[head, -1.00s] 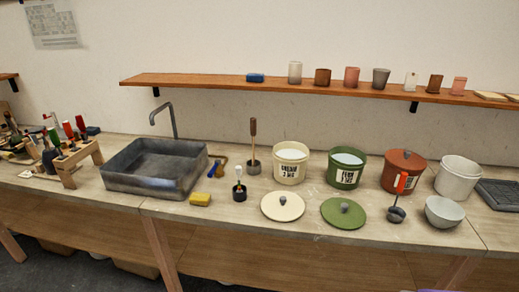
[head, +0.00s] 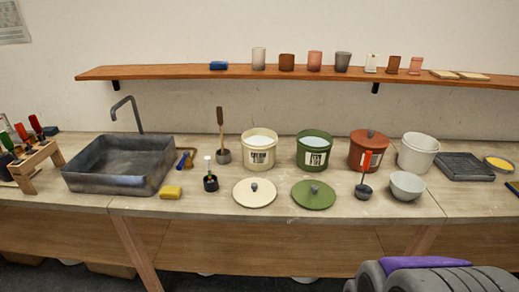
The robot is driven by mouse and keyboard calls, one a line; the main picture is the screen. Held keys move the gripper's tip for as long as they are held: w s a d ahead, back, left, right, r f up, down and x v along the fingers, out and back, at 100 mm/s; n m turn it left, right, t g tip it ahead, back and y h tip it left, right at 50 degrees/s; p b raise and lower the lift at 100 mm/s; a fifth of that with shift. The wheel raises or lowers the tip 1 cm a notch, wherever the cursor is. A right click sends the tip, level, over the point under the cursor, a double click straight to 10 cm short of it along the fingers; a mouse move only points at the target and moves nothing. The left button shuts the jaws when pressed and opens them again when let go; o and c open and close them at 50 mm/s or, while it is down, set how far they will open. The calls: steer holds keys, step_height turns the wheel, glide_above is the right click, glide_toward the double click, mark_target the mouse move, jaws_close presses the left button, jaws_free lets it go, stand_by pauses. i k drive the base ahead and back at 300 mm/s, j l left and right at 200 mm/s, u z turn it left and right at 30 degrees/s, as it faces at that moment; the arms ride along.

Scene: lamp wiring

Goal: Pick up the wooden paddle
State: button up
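The wooden paddle (head: 220,117) stands upright, handle end in a small grey cup (head: 223,156) on the workbench, between the sink and the cream bucket. Its brown upper end is free, with nothing touching it. No gripper fingers show in the head view. A grey and purple part of my own body shows at the bottom right, well apart from the paddle.
A grey sink (head: 118,165) is left of the paddle. A cream bucket (head: 258,158) and green bucket (head: 314,160) stand to its right. A small black pot with a brush (head: 210,183) stands in front. A shelf (head: 180,72) runs above.

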mark_target(219, 109)
steer(key=i+j+u, duration=0.1)
steer(key=i+j, duration=0.25)
steer(key=j, duration=0.15)
steer(key=i+j+u, duration=0.15)
steer(key=i+j, duration=0.25)
steer(key=j, duration=0.1)
